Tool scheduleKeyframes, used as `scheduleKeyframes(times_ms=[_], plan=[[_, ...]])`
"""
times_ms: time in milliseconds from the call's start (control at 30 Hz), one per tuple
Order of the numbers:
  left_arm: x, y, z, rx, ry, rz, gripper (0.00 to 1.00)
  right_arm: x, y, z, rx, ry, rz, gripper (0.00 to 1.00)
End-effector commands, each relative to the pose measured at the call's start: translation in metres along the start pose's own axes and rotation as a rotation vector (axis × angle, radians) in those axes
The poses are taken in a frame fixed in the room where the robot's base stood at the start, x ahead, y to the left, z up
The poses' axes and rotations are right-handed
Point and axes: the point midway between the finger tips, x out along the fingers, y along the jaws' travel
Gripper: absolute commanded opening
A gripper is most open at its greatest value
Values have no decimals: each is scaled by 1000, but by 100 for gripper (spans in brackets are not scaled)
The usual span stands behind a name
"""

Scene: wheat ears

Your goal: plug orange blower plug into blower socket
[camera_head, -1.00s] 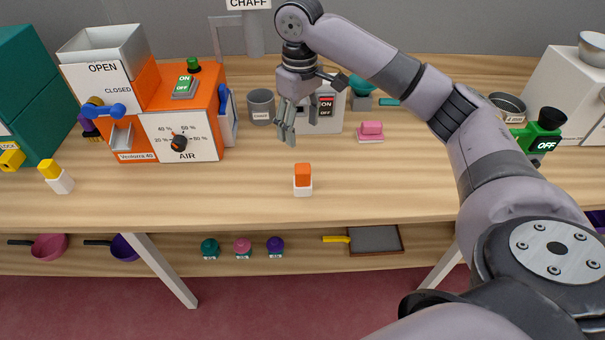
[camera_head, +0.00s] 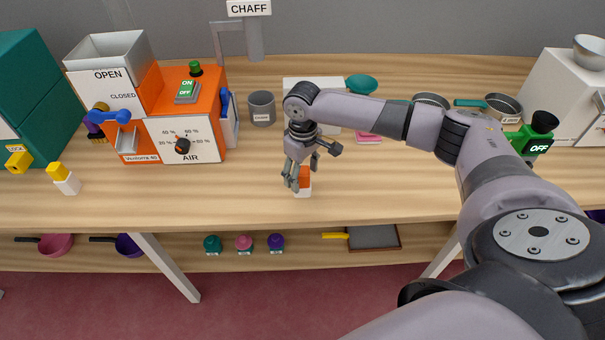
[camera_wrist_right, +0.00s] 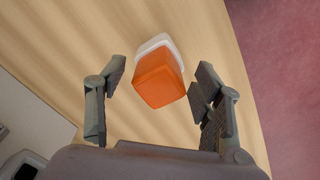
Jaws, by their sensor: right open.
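The orange plug (camera_head: 306,174) stands upright on the table near its front edge, orange block above a white part. My right gripper (camera_head: 295,186) is open and pointing down at it, partly covering it in the head view. In the right wrist view the plug (camera_wrist_right: 158,80) shows between the spread fingers (camera_wrist_right: 160,103), with gaps on both sides and no visible contact. No socket can be clearly made out as the blower socket. My left gripper is not in view.
An orange-and-white machine (camera_head: 182,137) with an AIR dial stands at the left. A white box (camera_head: 305,84) is mostly behind my right arm. The table between the machine and the plug is clear.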

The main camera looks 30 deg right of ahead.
Motion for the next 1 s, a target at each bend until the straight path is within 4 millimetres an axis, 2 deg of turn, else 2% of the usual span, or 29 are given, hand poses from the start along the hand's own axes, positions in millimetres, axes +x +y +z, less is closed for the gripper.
scheduleKeyframes(times_ms=[267,1000], plan=[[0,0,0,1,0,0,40,3,0,0,0,1,1,60],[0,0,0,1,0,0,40,2,0,0,0,1,1,10]])
